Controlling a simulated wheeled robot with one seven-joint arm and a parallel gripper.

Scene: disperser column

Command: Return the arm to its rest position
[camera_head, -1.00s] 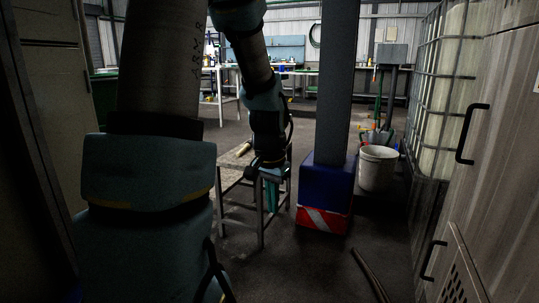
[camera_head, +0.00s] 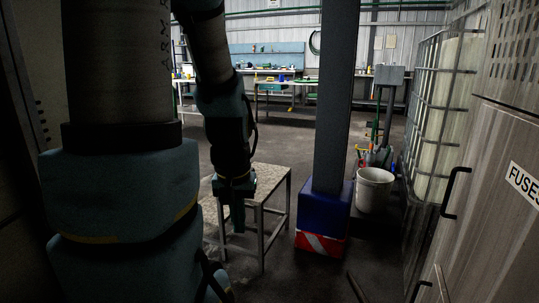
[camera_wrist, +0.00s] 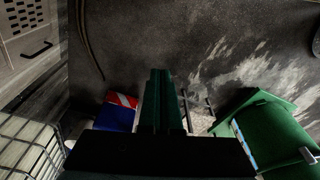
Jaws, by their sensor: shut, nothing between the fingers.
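My arm hangs down in the head view, its large upper links at the left and the forearm left of centre. My gripper (camera_head: 238,222) points down at the arm's end, in front of the left part of a small table (camera_head: 268,180) in the picture. In the wrist view its two fingers (camera_wrist: 160,82) lie side by side, shut, with nothing seen between them. I cannot tell the distance between my gripper and the table.
A dark column with a blue, red and white base (camera_head: 323,220) stands right of the table. A white bucket (camera_head: 374,191) with tools is behind it. A wire cage (camera_head: 428,110) and a cabinet (camera_head: 500,190) line the right. A green container (camera_wrist: 270,135) shows in the wrist view.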

